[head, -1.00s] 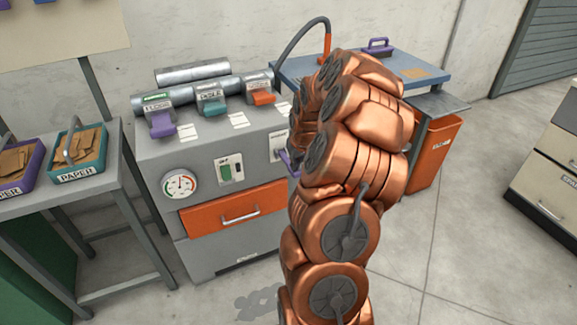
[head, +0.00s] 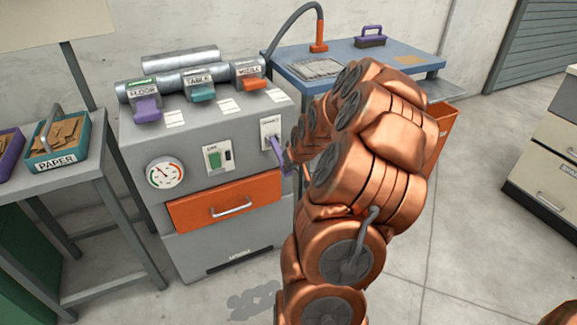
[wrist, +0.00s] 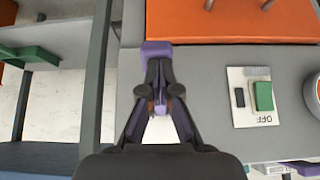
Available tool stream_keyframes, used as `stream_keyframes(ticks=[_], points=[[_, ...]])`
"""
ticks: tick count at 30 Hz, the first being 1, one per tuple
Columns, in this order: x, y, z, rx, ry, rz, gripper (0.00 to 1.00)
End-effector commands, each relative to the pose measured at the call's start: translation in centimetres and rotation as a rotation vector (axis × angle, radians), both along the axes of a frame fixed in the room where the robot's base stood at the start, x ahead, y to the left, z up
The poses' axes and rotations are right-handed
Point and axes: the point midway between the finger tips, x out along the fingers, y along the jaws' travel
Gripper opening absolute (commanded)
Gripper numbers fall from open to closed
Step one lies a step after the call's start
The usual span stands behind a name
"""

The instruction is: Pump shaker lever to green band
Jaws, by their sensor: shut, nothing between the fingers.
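The purple shaker lever (head: 276,149) sticks out of a white plate at the right of the grey machine's front and slopes down. In the wrist view its purple end (wrist: 156,50) lies right at my fingertips. My gripper (wrist: 158,72) is shut with nothing held between the tips; whether it touches the lever I cannot tell. In the head view my copper arm hides most of the gripper. The round gauge (head: 165,172) with coloured bands is on the machine's left front. Its exact needle reading is too small to tell.
An orange drawer (head: 225,201) is below the gauge, and a green switch (head: 214,159) sits between gauge and lever. Purple, teal and orange levers line the top pipe. A blue table (head: 400,62) stands behind right, a paper-bin bench (head: 58,180) at left.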

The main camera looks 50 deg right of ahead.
Motion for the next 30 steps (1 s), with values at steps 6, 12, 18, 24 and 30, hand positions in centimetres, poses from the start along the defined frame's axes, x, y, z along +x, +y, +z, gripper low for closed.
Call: stream_keyframes(ticks=[6,12,18,24,30], points=[[0.0,0.0,-0.8,0.002,0.002,0.001,0.0],[0.0,0.0,-1.0,0.004,0.004,0.001,0.0],[0.0,0.1,-1.1,0.005,0.007,0.001,0.0],[-0.1,0.2,-1.0,0.006,0.007,0.002,0.0],[-0.5,0.5,0.9,0.004,0.005,0.003,0.0]])
